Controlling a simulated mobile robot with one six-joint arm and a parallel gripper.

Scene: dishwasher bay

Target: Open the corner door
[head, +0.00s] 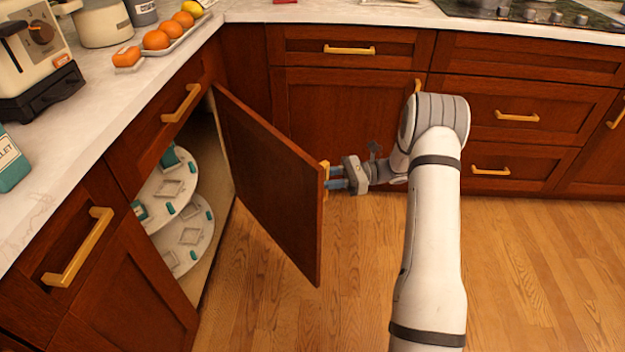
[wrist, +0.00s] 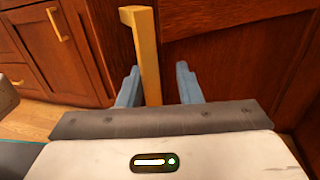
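The corner door (head: 268,180) is a brown wooden panel that stands swung well out from the cabinet in the head view. Its yellow bar handle (head: 325,172) is on the free edge, facing right. My gripper (head: 333,177) is at this handle from the right. In the wrist view the handle (wrist: 148,55) stands between the two blue fingers of my gripper (wrist: 158,70). A gap shows between the handle and the right finger; contact with the left finger is unclear. White round shelves (head: 185,215) with teal items show inside the cabinet.
A drawer with a yellow handle (head: 80,247) is at left. More drawers (head: 515,117) line the back. The counter (head: 95,110) holds a toaster (head: 38,50) and a tray of oranges (head: 160,38). Wooden floor (head: 265,275) lies clear below the door.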

